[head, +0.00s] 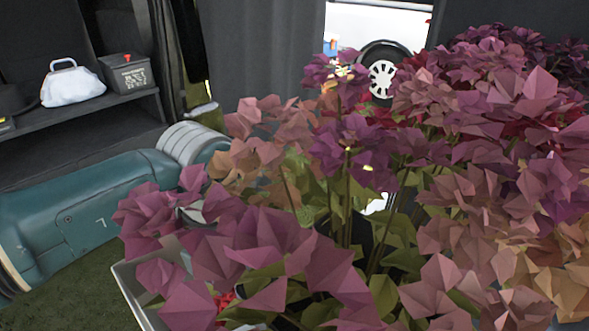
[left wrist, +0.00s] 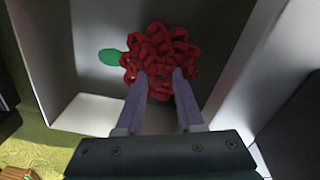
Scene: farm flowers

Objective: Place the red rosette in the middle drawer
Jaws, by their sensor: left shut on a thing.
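The red rosette (left wrist: 158,52), with a green leaf at its left, shows in the left wrist view. My left gripper (left wrist: 161,80) is shut on its near edge, with the two purple-grey fingers against the petals. The rosette is over or inside an open, pale, box-like drawer (left wrist: 92,112); I cannot tell whether it touches the bottom or which drawer this is. In the head view a pale drawer rim (head: 128,285) shows at the lower left, and a small red patch (head: 225,299) shows between the flowers. Flowers hide my left gripper there. My right gripper is not in view.
Dense purple and orange flowers (head: 345,145) fill the middle and right of the head view. A white bag (head: 72,84) and a dark box (head: 127,75) stand on a shelf at the upper left. Green ground (head: 75,290) shows below my left arm.

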